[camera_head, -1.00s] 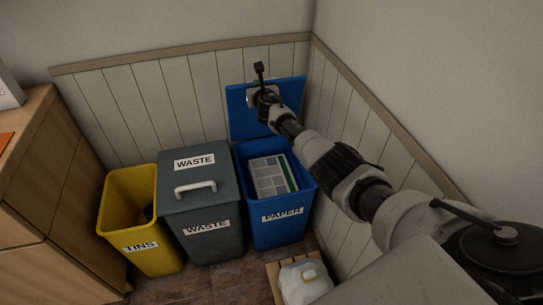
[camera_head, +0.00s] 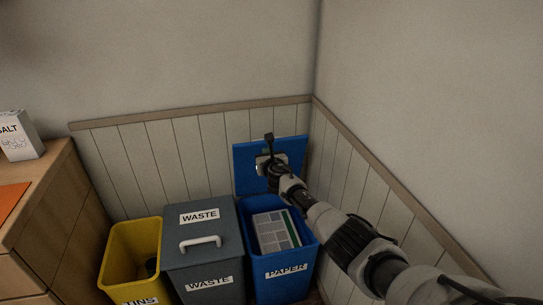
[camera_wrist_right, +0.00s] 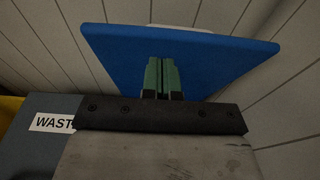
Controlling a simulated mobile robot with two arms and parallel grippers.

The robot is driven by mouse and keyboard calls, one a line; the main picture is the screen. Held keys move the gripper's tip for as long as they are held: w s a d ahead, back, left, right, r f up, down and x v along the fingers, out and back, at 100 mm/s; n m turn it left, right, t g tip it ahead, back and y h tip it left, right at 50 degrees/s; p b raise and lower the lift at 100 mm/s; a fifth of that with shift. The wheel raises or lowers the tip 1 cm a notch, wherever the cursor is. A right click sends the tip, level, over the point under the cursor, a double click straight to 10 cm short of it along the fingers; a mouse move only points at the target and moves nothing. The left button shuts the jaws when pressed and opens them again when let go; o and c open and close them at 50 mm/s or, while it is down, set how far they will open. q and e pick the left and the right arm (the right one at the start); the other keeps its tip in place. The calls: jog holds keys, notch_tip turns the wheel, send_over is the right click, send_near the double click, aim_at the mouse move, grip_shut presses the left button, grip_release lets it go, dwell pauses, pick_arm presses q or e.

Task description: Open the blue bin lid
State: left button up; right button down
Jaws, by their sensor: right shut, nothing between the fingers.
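The blue bin (camera_head: 282,262), labelled PAPER, stands at the right end of the row of bins. Its lid (camera_head: 241,170) is raised upright behind it, close to the panelled wall. Papers (camera_head: 275,232) show inside the open bin. My right gripper (camera_head: 266,163) is in front of the raised lid. In the right wrist view the green fingers (camera_wrist_right: 161,78) are together, with nothing visible between them, and the blue lid (camera_wrist_right: 220,62) lies just beyond them. I cannot tell whether they touch it. My left gripper is not in view.
A grey WASTE bin (camera_head: 210,262) with its lid shut stands to the left of the blue bin. An open yellow TINS bin (camera_head: 120,270) is further left. A wooden cabinet (camera_head: 50,215) with a salt box (camera_head: 20,138) stands at the left edge. The right wall is close to my right arm.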

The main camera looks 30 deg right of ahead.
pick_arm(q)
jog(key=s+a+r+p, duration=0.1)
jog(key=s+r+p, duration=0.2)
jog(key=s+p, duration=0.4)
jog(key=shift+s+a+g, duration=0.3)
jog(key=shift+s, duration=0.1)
pick_arm(e)
jog(key=s+a+r, duration=0.2)
jog(key=s+r, duration=0.3)
jog(key=s, duration=0.2)
jog(key=shift+s, duration=0.35)
jog(key=shift+a, duration=0.1)
